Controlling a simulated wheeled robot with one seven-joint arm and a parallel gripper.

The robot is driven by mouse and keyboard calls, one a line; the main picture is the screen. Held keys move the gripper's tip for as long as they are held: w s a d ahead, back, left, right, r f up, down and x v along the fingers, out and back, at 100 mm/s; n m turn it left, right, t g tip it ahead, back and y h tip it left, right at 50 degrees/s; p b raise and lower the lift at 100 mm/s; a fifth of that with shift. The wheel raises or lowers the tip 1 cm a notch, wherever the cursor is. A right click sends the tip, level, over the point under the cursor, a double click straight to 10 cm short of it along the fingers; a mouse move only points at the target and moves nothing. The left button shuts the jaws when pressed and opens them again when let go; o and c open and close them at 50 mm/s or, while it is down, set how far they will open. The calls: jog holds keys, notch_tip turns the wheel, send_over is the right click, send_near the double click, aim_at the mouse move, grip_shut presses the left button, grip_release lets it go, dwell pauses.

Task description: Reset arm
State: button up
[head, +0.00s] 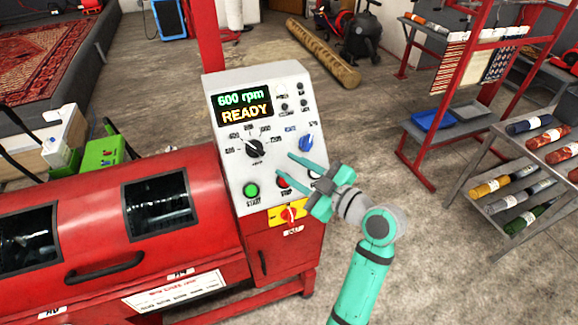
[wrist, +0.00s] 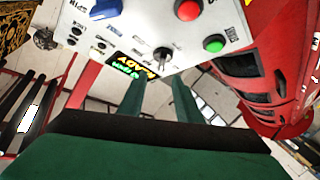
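My gripper (head: 284,167) is open and empty, its two green fingers spread apart in front of the white control panel (head: 228,172). In the wrist view the gripper (wrist: 160,85) also shows a clear gap between its fingers. The panel's display (head: 244,106) reads "600 rpm READY". A black knob (head: 255,149) and a blue knob (head: 306,143) sit below it. The green start button (head: 251,190) is lower left, with the red stop button (head: 282,181) beside it near the fingertips. Whether the fingers touch the panel is unclear. My arm extends down to the lower right.
The red machine (head: 120,210) with dark windows fills the left. A red-yellow switch (head: 289,214) is under the panel. A grey shelf (head: 480,205) with rolled pieces stands right, a red rack (head: 483,45) behind it. A brown roll (head: 322,52) lies on the floor behind. Floor between is open.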

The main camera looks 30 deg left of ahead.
jog(key=d+f+m+t+h, duration=0.2)
jog(key=d+f+m+t, duration=0.1)
jog(key=f+m, duration=0.3)
jog(key=d+f+m+t+h, duration=0.2)
jog(key=f+m+t, duration=0.15)
jog(key=f, duration=0.45)
jog(key=s+d+f+m+t+h, duration=0.3)
jog(key=s+d+f+m+h, duration=0.3)
jog(key=s+d+f+m, duration=0.3)
jog(key=s+d+f+m+h, duration=0.1)
jog(key=s+d+f+h, duration=0.1)
jog(key=s+d, duration=0.25)
jog(key=s+d+f+m+h, duration=0.1)
jog(key=s+d+f+h, duration=0.15)
jog(key=s, duration=0.35)
jog(key=s+d+r, duration=0.2)
jog(key=s, duration=0.5)
jog(key=s+d+r+t+h, duration=0.1)
jog(key=s+d+r, duration=0.1)
jog(key=s, duration=0.6)
jog(key=shift+r, duration=0.75)
jog(key=shift+w+h, duration=0.1)
jog(key=shift+h, duration=0.15)
